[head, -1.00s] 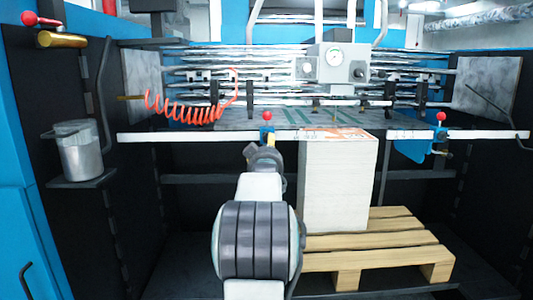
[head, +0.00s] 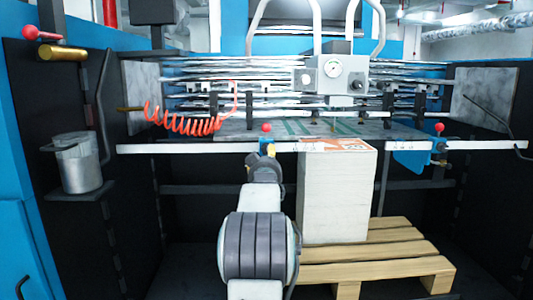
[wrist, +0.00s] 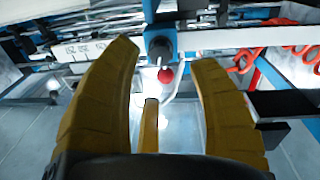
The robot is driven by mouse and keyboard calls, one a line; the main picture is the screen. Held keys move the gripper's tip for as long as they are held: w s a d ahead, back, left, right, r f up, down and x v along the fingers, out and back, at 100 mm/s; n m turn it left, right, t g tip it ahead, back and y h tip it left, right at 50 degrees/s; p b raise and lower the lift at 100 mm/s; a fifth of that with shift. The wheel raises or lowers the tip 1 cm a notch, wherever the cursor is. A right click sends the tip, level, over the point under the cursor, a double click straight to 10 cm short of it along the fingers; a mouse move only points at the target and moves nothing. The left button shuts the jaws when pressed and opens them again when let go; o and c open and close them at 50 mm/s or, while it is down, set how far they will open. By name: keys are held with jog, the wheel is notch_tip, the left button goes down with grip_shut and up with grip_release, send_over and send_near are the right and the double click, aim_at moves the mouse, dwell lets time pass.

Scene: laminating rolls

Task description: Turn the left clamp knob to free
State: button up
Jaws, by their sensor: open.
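The left clamp knob (head: 266,127) is a red ball on a small blue block at the front edge of a white rail (head: 200,147). My gripper (head: 268,151) is just below and in front of it; its fingers are mostly hidden in the head view. In the wrist view the red ball of the knob (wrist: 166,75) shows beyond and between the two yellow fingers of my gripper (wrist: 165,54). The fingers are open, with gaps on both sides of the ball. A shorter yellow piece stands below the ball. Contact is not visible.
A second red-ball clamp (head: 439,128) sits on the rail to the right. A tall paper stack (head: 335,195) on a wooden pallet (head: 390,252) stands close right of my arm. An orange coiled hose (head: 185,122) hangs behind the rail. A metal can (head: 80,165) is at left.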

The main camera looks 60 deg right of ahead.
aim_at(267, 149)
jog(key=shift+w+d+r+m+p, duration=0.2)
jog(key=shift+w+d+m+p, duration=0.35)
jog(key=shift+d, duration=0.55)
jog(key=shift+w+d+r+m+p, duration=0.2)
jog(key=shift+w+d+m+p, duration=0.2)
jog(key=shift+w+d, duration=0.5)
jog(key=shift+w+d+r+m+p, duration=0.2)
jog(key=shift+w+d+m+p, duration=0.25)
jog(key=shift+d, duration=0.8)
jog(key=shift+s, duration=0.1)
grip_shut()
